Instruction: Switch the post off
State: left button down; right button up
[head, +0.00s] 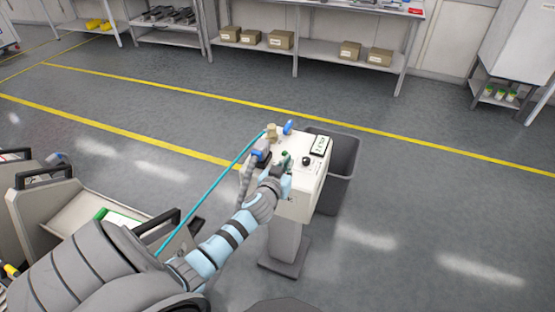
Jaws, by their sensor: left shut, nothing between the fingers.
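The post (288,240) is a white box on a grey pedestal with a dark foot, standing upright in the middle of the view. A small green part shows just beside my fingers. My left gripper (284,166) is shut and empty at the top of the post, left of the black knob. Its fingers cover part of the panel, and I cannot tell whether they touch it. My right gripper is not in view.
A teal hose (212,187) runs from the post to the lower left. Trolleys (75,212) stand at the left. Shelves with cardboard boxes (281,39) line the back wall. The floor at right is clear.

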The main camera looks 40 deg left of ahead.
pick_arm(q)
jog(key=v, duration=0.8)
jog(key=shift+s+d+f, duration=0.25)
jog(key=shift+s+d, duration=0.1)
jog(key=shift+d, duration=0.05)
jog(key=s+f+m+g+h, duration=0.15)
jog(key=s+f, duration=0.35)
jog(key=f, duration=0.5)
jog(key=s+d+f+m+g, duration=0.1)
jog(key=s+f+m+g, duration=0.15)
jog(key=s+f, duration=0.5)
jog(key=s+f+m+g+h, duration=0.1)
jog(key=s+f+g, duration=0.25)
jog(key=f, duration=0.75)
jog(key=s+d+f+g, duration=0.2)
jog(key=s+f, duration=0.1)
jog(key=s, duration=0.5)
jog(key=s+d+f+g+h, duration=0.1)
jog(key=s+d+f, duration=0.2)
jog(key=s, duration=0.5)
jog(key=s+d+f+g, duration=0.2)
jog(key=s+f, duration=0.3)
jog(key=s, duration=0.3)
jog(key=shift+s+d+n+g, duration=0.3)
jog(key=shift+d+n+g, duration=0.1)
jog(key=shift+d, duration=0.1)
